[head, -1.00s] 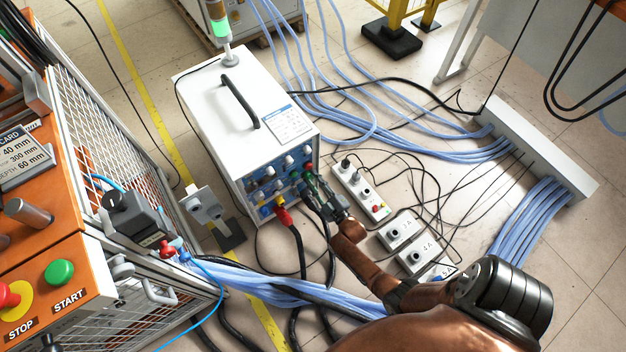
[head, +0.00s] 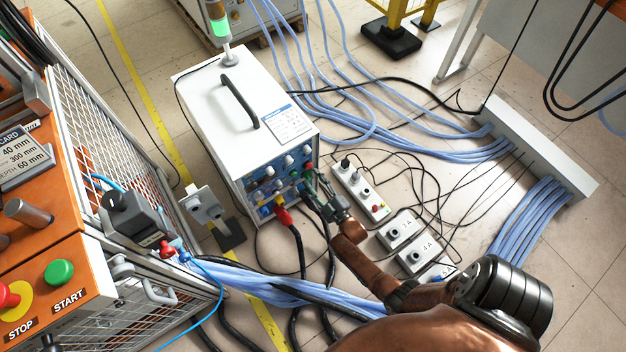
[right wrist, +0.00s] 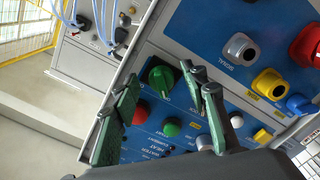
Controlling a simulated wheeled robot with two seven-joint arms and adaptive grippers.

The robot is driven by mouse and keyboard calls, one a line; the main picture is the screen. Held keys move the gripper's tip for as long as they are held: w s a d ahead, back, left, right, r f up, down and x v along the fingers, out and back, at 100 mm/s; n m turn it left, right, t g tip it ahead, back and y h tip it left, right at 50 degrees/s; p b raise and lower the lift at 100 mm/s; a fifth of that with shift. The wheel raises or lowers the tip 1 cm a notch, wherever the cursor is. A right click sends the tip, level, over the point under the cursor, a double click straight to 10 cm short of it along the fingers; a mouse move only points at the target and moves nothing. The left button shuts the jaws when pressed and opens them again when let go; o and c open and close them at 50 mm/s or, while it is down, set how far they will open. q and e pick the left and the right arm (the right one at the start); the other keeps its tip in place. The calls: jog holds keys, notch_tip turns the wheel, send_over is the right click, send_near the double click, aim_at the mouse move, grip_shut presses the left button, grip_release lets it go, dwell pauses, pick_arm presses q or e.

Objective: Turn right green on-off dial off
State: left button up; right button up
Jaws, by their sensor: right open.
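The green on-off dial (right wrist: 162,78) is a round green knob on a black square plate, on the blue front panel of the white heater box. In the head view the dial (head: 308,167) is small, at the panel's right side. My right gripper (right wrist: 162,75) is open, with green-padded fingers on either side of the dial in the right wrist view. I see no clear contact, and the depth between fingertips and knob is hard to judge. In the head view the right gripper (head: 318,184) is in front of the panel's right part. My left gripper is not in view.
A green button (right wrist: 172,128) and a red button (right wrist: 140,114) sit near the dial. Grey, yellow and red sockets are farther along the panel. A white power strip (head: 358,186) lies right of the heater (head: 213,94). Thick cables hang before the panel.

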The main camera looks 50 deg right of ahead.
jog(key=v, duration=0.7)
jog(key=shift+s+f, duration=0.1)
dwell(0.4)
